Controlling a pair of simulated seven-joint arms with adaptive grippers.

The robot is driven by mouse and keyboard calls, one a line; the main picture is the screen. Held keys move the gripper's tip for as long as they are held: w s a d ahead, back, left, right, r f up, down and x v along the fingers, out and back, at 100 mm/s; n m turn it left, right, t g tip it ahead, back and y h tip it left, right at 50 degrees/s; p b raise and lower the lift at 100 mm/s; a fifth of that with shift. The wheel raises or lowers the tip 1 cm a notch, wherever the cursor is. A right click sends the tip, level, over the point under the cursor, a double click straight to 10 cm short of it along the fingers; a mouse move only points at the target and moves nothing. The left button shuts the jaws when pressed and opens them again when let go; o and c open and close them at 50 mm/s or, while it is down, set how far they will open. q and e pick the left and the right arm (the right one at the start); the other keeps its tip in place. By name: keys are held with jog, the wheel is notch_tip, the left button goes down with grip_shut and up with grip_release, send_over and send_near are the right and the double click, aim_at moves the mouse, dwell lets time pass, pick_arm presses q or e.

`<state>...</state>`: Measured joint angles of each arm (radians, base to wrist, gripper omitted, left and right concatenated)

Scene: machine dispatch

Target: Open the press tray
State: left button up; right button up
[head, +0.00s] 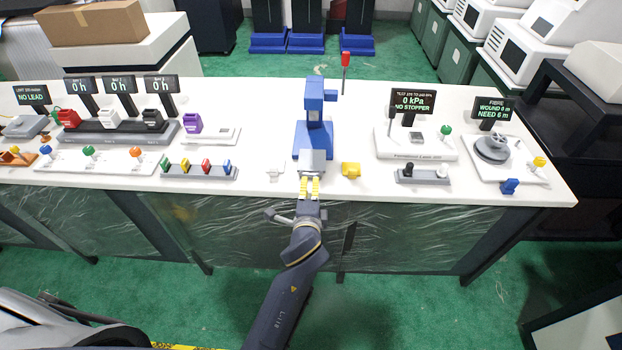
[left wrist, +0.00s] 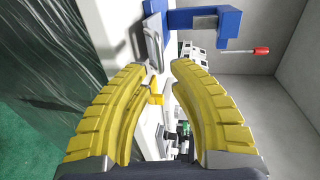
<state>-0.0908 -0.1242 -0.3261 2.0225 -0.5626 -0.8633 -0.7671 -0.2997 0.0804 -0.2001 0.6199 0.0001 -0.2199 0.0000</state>
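The blue press (head: 314,118) stands at the middle of the white table. Its grey tray (head: 313,162) is at the front of its blue base, near the table's front edge. In the left wrist view the press (left wrist: 205,22) is at the top, and the grey tray part (left wrist: 153,42) shows just beyond the fingertips. My left gripper (head: 309,187) is in front of the tray, its yellow fingers pointing at it. The left wrist view shows the fingers (left wrist: 160,68) apart with nothing between the tips. Whether a finger touches the tray I cannot tell. My right gripper is not in view.
A yellow block (head: 351,170) lies just right of the tray. A grey rack with coloured pieces (head: 199,172) stands to the left. The pressure station (head: 415,144) is to the right. A lever with a red grip (head: 345,60) rises beside the press.

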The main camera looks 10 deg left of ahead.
pick_arm(q)
jog(key=shift+v, duration=2.45)
jog(key=shift+d, duration=0.1)
